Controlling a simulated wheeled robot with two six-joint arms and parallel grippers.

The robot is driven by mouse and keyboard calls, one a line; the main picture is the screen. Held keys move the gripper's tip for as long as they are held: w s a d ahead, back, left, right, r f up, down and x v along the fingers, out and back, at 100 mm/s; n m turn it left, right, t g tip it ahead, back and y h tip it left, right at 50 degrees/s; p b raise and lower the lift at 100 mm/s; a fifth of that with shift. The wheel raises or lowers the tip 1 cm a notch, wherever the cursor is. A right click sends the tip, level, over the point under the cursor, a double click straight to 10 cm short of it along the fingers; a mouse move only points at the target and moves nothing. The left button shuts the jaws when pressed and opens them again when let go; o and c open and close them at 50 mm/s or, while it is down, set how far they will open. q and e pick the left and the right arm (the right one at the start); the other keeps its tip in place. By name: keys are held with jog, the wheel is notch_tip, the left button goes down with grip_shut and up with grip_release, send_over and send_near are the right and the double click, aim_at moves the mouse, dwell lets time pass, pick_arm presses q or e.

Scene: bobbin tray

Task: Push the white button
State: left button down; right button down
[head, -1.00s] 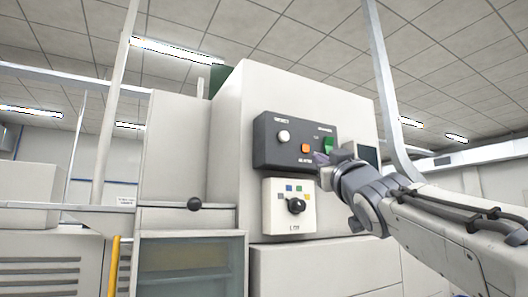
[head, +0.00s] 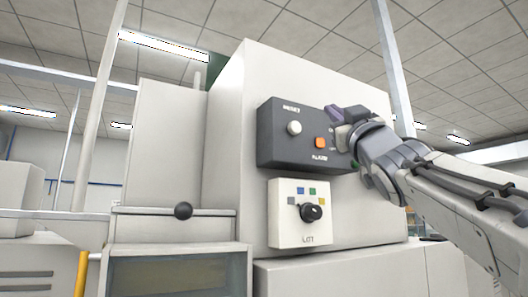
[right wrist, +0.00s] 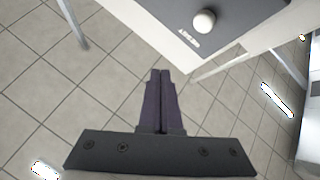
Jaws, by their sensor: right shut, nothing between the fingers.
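The white button (head: 294,128) is a round knob on the left of a dark grey control panel (head: 275,151), above an orange button (head: 320,142). In the right wrist view the white button (right wrist: 204,20) shows near the top, right of centre. My right gripper (head: 335,113) is at the panel's right part and hides what lies behind it. In the right wrist view its fingers (right wrist: 160,75) are together and empty, with the button beyond and to the right of their tips. They are apart from the button. My left gripper is not in view.
Below the panel is a white box (head: 287,233) with a black rotary knob (head: 310,212) and coloured squares. A black ball knob (head: 183,210) is on the cabinet at left. A yellow post (head: 81,275) stands at lower left. Space left of the panel is clear.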

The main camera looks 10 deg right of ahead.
aim_at(295, 128)
jog(key=shift+d, duration=0.15)
jog(key=shift+h, duration=0.3)
jog(key=w+a+b, duration=0.1)
jog(key=w+a, duration=0.2)
jog(key=w, duration=0.5)
jog(key=shift+w, duration=0.2)
jog(key=shift+w+a, duration=0.1)
jog(key=shift+a, duration=0.05)
dwell(1.6)
jog(key=shift+w+a, duration=0.1)
jog(key=shift+w, duration=0.15)
